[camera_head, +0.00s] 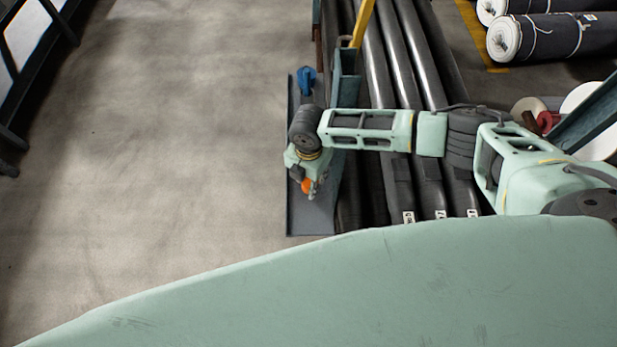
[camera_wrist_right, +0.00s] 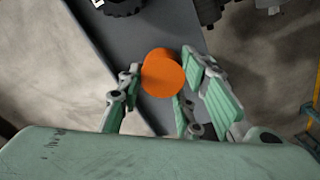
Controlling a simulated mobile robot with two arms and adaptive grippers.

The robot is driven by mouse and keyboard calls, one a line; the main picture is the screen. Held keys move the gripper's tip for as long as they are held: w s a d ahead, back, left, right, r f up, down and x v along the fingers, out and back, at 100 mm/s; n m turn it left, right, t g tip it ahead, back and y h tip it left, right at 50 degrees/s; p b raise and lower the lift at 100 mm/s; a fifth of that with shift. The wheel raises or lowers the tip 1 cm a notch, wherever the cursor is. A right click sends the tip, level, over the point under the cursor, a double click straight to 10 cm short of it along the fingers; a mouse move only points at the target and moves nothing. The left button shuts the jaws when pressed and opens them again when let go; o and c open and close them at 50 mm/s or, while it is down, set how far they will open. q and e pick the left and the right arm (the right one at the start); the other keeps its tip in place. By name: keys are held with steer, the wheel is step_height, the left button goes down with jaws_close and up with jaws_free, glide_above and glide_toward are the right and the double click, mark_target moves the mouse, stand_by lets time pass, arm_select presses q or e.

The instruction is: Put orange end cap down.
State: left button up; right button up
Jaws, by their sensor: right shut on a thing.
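The orange end cap (camera_wrist_right: 162,77) is between the fingers of my right gripper (camera_wrist_right: 160,92) in the right wrist view, and the fingers are shut on it. In the head view the orange end cap (camera_head: 307,185) shows small at the tip of my right gripper (camera_head: 309,188), over the grey plate (camera_head: 310,221). The plate also shows behind the cap in the right wrist view (camera_wrist_right: 110,50). I cannot tell whether the cap touches the plate. My left gripper is not in view.
A blue object (camera_head: 306,80) is at the plate's far end. Long dark rolls (camera_head: 425,185) lie right of the plate, under my right arm. A yellow bar (camera_head: 362,22) rises by a blue-grey post (camera_head: 345,80). Wrapped rolls (camera_head: 545,37) lie at far right. Floor to the left is clear.

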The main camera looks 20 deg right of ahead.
mark_target(308, 181)
steer(key=shift+f, duration=0.45)
steer(key=o, duration=0.9)
step_height(308, 181, up, 12)
steer(key=b, duration=0.3)
steer(key=shift+s, duration=0.1)
